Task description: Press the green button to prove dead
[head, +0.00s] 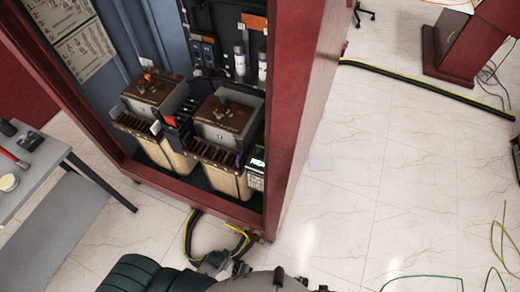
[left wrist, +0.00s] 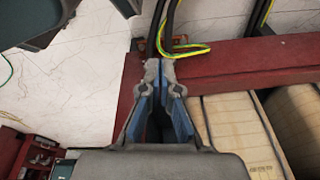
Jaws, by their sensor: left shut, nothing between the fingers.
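My left gripper (left wrist: 163,68) is shut and empty in the left wrist view. In that view its fingertips appear close to the cabinet's red sill (left wrist: 245,62) and the black and yellow-green cables. The red cabinet (head: 305,110) stands open in the head view, with two transformers (head: 155,90) (head: 225,115) inside. A small device with a lit display (head: 257,163) sits at the lower right inside the cabinet. I cannot make out a green button in either view. My right gripper cannot be identified in either view.
A grey table (head: 40,165) with small tools stands at the left. Cables (head: 190,235) come out at the cabinet's base. A black and yellow-green cable (head: 430,85) crosses the floor at the back right. Tiled floor (head: 370,180) to the right is mostly clear; thin wires lie at its edge.

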